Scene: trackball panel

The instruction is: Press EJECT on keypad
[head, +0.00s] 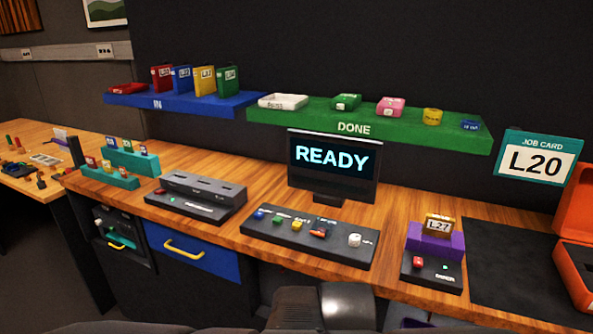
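A dark keypad panel (335,250) lies on the wooden desk in front of the monitor. It carries a blue button (259,214), a green button (278,219), a yellow button (297,225), a red-orange and black control (319,230) and a white knob or ball (354,240). The small labels beside them are too small to read, so I cannot tell which one is EJECT. The monitor (333,160) shows "READY". My gripper's fingertips are not in view; only grey parts of my own body show at the bottom edge.
A grey slotted unit (200,190) stands left of the keypad. At right, a purple holder (435,238) bears a yellow L27 block (438,224) behind a small button box (425,283). A green DONE shelf (300,121) hangs above. A job card (540,158) reads L20.

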